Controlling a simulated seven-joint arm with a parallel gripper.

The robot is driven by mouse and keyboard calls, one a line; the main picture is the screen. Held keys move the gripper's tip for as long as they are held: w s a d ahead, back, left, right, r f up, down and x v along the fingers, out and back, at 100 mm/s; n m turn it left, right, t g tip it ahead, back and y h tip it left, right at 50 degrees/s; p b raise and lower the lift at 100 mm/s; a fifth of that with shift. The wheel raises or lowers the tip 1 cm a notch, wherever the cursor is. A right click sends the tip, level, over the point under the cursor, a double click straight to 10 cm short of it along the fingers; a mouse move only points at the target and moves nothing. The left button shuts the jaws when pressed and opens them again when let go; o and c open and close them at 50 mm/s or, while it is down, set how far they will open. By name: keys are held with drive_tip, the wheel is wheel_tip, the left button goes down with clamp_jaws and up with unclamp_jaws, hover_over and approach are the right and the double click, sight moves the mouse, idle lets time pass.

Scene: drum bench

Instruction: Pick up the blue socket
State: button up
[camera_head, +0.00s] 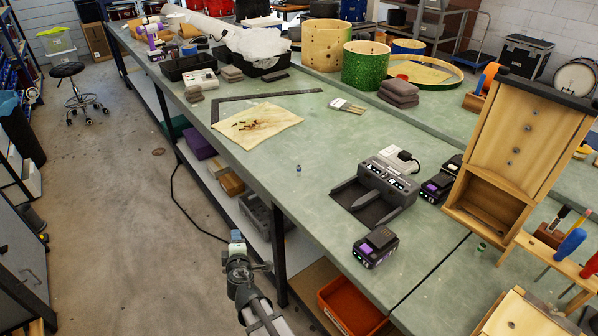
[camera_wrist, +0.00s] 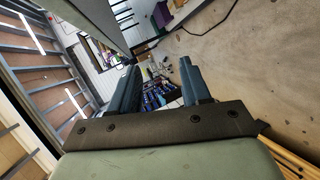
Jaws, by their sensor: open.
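The blue socket (camera_head: 299,169) looks like a very small upright piece with a blue band, standing alone on the green bench top (camera_head: 285,200) in the head view. My gripper (camera_head: 237,236) is off the bench's left edge, over the floor side, apart from the socket and to its lower left. In the wrist view my gripper (camera_wrist: 158,78) shows two dark blue-grey fingers spread apart with nothing between them. The socket cannot be made out in the wrist view.
A small green piece (camera_head: 481,247) is farther right. The bench around the socket is clear.

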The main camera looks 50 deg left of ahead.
drive_tip(key=w+a+r+m+t+h, duration=0.1)
drive_tip(key=w+a+r+m+t, duration=0.25)
drive_tip(key=w+r, duration=0.3)
drive_tip(key=m+g+h, duration=0.8)
drive_tip(key=m+g, duration=0.1)
approach(299, 166)
drive_tip(key=shift+t+y, duration=0.25)
drive_tip(key=shift+y, duration=0.05)
drive_tip(key=f, duration=0.1)
drive_tip(key=a+f, duration=0.1)
drive_tip(key=f, duration=0.1)
drive_tip(key=s+f, duration=0.1)
drive_tip(key=f, duration=0.1)
drive_tip(key=shift+s+a+f, duration=0.1)
drive_tip(key=shift+a+f, duration=0.05)
drive_tip(key=shift+a, duration=0.05)
drive_tip(key=shift+w+x, duration=0.2)
drive_tip(key=shift+x, duration=1.15)
drive_tip(key=shift+w+x, duration=0.25)
drive_tip(key=shift+x, duration=1.05)
drive_tip(key=shift+c, duration=0.2)
clamp_jaws()
